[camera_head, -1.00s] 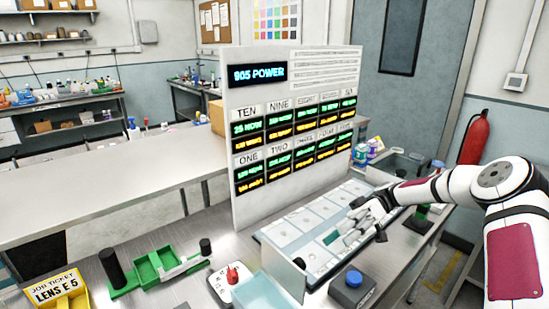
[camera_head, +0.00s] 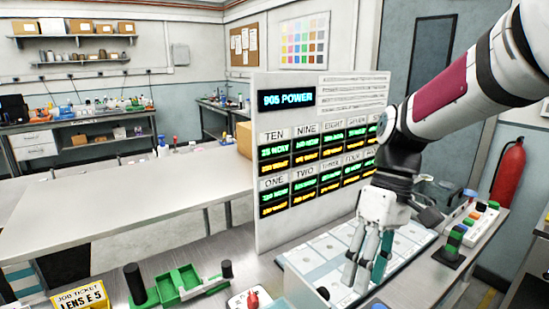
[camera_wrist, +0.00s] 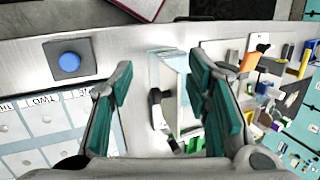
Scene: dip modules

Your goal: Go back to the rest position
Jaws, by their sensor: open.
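My gripper (camera_head: 368,268) hangs pointing down in the head view, above the tray of pale numbered cells (camera_head: 408,243) in front of the display panel (camera_head: 306,180). In the wrist view my gripper (camera_wrist: 168,100) shows two teal-padded fingers spread apart with nothing held between them. Beyond the fingers, the wrist view shows a clear block-like item (camera_wrist: 168,72) on the bench. The numbered tray also shows at the left of the wrist view (camera_wrist: 40,150).
A blue button box (camera_wrist: 70,60) stands beside the tray. A green fixture (camera_head: 185,283) and a yellow job ticket holder (camera_head: 82,300) are at the front left. A red fire extinguisher (camera_head: 507,172) hangs at right. The long table (camera_head: 120,205) is largely clear.

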